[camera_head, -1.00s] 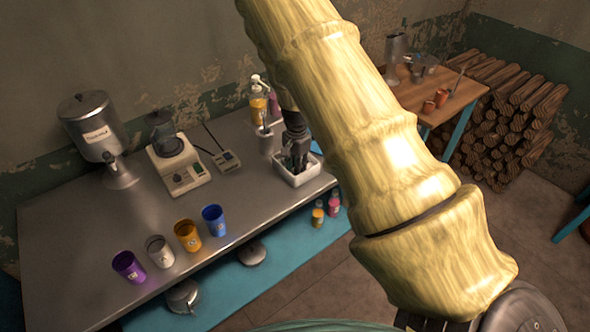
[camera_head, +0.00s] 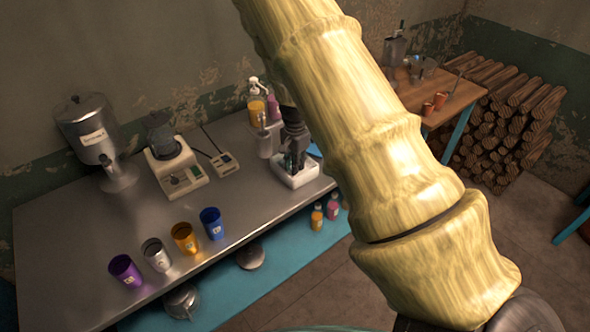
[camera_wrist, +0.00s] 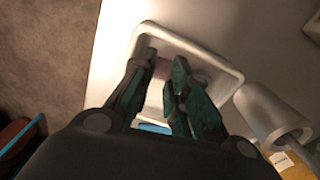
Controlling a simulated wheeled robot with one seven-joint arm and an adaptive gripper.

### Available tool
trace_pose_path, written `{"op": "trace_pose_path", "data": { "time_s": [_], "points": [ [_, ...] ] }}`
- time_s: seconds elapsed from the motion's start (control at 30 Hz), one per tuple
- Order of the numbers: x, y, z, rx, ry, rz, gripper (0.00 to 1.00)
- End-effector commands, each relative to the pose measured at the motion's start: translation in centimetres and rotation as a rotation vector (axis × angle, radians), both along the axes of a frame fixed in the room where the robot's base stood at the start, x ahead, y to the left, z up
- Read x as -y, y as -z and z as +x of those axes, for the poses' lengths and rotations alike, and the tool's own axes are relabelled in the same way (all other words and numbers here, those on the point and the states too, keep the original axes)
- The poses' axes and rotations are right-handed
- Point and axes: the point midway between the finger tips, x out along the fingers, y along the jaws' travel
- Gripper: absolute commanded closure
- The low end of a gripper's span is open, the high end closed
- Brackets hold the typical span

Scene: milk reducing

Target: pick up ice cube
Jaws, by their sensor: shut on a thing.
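My gripper (camera_head: 293,162) points down into a small white tray (camera_head: 310,178) at the back right of the metal counter. In the wrist view my gripper (camera_wrist: 166,58) has its two dark green fingers inside the walls of the white tray (camera_wrist: 222,70). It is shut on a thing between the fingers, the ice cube. The cube is hard to make out, as only a dim pale patch shows in the gap. I cannot tell whether it is clear of the tray floor.
A grey metal cup (camera_wrist: 270,115) stands close beside the tray. Bottles (camera_head: 317,217) sit on the shelf below.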

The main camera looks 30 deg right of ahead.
Motion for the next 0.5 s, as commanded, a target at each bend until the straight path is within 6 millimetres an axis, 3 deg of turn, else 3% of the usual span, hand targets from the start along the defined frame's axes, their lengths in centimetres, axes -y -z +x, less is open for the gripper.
{"op": "trace_pose_path", "data": {
  "time_s": [0.13,0.5],
  "points": [
    [-0.2,-1.4,-0.3,0.001,0.001,0.001,0.91],
    [-3.5,-1.9,-7.2,0.001,0.001,0.001,0.91]
  ]
}}
